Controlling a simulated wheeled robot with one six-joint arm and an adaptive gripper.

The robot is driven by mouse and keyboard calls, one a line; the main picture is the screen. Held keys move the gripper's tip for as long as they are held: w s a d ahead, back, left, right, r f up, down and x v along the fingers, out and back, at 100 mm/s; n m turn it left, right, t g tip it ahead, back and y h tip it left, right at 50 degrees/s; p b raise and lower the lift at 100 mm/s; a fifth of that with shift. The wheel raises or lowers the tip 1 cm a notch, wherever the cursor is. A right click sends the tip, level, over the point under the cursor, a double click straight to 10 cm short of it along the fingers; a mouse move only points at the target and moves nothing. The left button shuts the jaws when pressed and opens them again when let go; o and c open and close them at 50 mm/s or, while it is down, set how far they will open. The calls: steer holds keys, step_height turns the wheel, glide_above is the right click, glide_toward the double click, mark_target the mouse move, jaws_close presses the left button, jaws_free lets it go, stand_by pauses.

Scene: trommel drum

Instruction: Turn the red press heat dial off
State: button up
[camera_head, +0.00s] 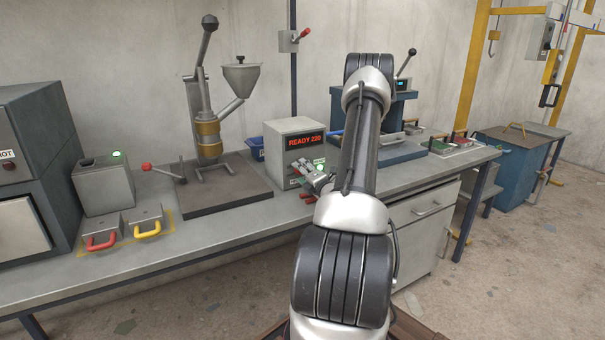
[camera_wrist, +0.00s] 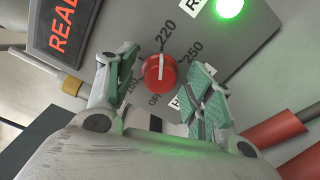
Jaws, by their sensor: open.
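The red heat dial (camera_wrist: 160,71) is on the front of a grey control box (camera_head: 282,130). In the wrist view its white pointer line is directed toward the 220 mark. OFF is printed at its lower left and 250 at its right. My gripper (camera_wrist: 165,88) is open, its green-padded fingers on either side of the dial, with gaps visible between pads and dial. In the head view my gripper (camera_head: 318,181) is at the box's front, and the dial cannot be made out clearly there.
A lever press with a hopper (camera_head: 240,76) stands left of the box. Red and yellow handled blocks (camera_head: 146,221) sit at the bench's left.

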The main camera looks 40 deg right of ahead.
steer(key=shift+c, duration=0.2)
steer(key=c, duration=1)
